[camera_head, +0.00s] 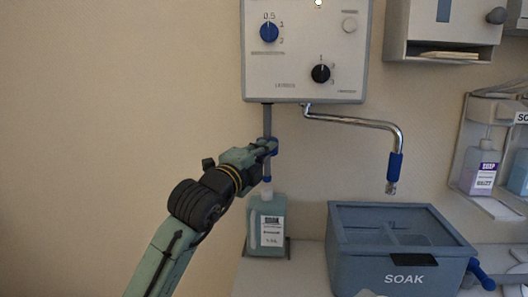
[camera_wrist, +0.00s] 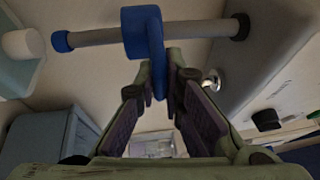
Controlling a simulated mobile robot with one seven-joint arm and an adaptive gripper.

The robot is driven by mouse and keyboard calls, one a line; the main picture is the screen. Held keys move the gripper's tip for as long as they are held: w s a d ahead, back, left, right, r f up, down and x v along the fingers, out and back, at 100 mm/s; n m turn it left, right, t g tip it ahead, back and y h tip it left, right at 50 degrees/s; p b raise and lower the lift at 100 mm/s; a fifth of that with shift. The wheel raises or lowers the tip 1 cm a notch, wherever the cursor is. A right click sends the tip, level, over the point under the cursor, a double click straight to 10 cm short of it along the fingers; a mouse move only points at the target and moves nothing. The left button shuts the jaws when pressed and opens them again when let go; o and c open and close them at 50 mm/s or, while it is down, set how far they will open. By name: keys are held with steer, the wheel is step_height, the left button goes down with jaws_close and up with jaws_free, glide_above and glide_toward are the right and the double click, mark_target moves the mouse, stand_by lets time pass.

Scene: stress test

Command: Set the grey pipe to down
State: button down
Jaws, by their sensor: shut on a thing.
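The grey pipe (camera_head: 267,118) hangs straight down from the underside of the white control panel, its blue tip just above a bottle. In the wrist view, the grey pipe (camera_wrist: 195,32) runs from a black collar at the panel to its blue end at the left. A blue handle (camera_wrist: 146,32) sits around its middle, with a tab sticking out. My gripper (camera_head: 269,147) is at this handle, and in the wrist view my gripper (camera_wrist: 160,92) has its fingers shut on the tab. The fingers partly hide the handle in the head view.
The panel (camera_head: 300,75) has a blue knob (camera_head: 269,32) and a black knob (camera_head: 320,73). A curved chrome spout (camera_head: 365,123) hangs right of the pipe, above a SOAK bin (camera_head: 405,264). The green bottle (camera_head: 267,226) stands beneath the pipe. The wall left is clear.

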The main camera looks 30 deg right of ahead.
step_height(320, 180, down, 13)
steer(key=b, duration=1)
steer(key=shift+d, duration=0.1)
steer(key=c, duration=2.2)
jaws_free()
steer(key=shift+s, duration=0.1)
steer(key=o, duration=0.5)
steer(key=shift+r, duration=0.1)
steer(key=v, duration=1.2)
